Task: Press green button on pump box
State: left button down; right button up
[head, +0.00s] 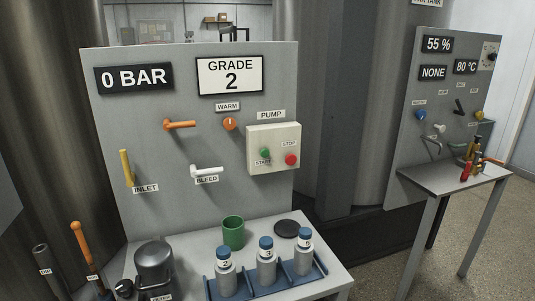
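The pump box (274,148) is a cream box on the right side of the grey upright panel (200,120), under a "PUMP" label. The green button (265,153) is on its left half, above a "START" label. The red button (291,160) is on its right half, below a "STOP" label. A display at the panel's top left reads "0 BAR" (134,78). Neither of my grippers shows in the head view, and nothing covers the pump box.
An orange handle (180,125), a white bleed handle (207,171) and a yellow inlet handle (127,168) stick out of the panel. Below are a green cup (233,233) and a blue rack (240,288) of capped bottles. A second panel (440,110) and table stand at right.

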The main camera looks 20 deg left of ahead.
aim_at(264, 153)
jog(key=i+l+u, duration=0.1)
jog(key=i, duration=0.35)
jog(key=i+l+u, duration=0.1)
jog(key=i, duration=0.4)
jog(key=i+l+u, duration=0.1)
jog(key=i+l, duration=0.25)
jog(key=i, duration=0.1)
